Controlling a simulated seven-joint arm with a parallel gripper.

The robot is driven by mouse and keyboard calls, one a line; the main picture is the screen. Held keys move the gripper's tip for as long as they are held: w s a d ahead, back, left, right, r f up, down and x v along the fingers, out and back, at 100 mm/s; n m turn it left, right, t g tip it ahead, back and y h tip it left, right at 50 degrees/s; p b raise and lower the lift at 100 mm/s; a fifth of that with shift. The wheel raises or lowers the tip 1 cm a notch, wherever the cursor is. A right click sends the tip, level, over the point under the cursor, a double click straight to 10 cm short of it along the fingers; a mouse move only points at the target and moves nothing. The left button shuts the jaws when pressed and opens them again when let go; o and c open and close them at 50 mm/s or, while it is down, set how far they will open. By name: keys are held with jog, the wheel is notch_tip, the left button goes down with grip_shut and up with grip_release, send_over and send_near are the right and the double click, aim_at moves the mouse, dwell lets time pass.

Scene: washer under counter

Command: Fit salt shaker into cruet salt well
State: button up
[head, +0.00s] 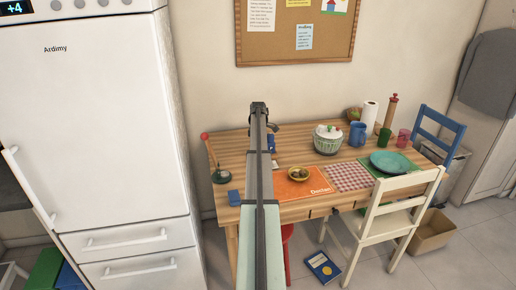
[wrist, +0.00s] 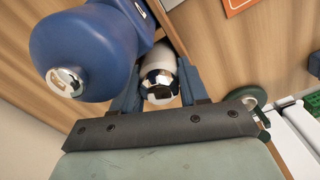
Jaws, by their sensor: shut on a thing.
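My gripper (wrist: 157,88) is shut on the salt shaker (wrist: 158,68), a pale cylinder with a shiny metal cap facing the wrist camera. A large rounded blue body (wrist: 85,45) with a silver knob is close to the left finger; I cannot tell whether they touch. In the head view my gripper (head: 259,106) is over the back of the wooden table, and my arm hides most of what is below it. A small blue piece (head: 271,142) shows beside the arm. The cruet's salt well cannot be made out in either view.
On the table (head: 281,208), a dark green stand with a red-tipped rod (head: 219,176) and a blue item (head: 234,197) are left of my arm. The wall is close behind.

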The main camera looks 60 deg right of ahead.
jog(key=o, duration=1.2)
jog(key=shift+f, duration=0.1)
notch_tip(320, 180, up, 12)
jog(key=shift+r, duration=0.15)
dwell(0.4)
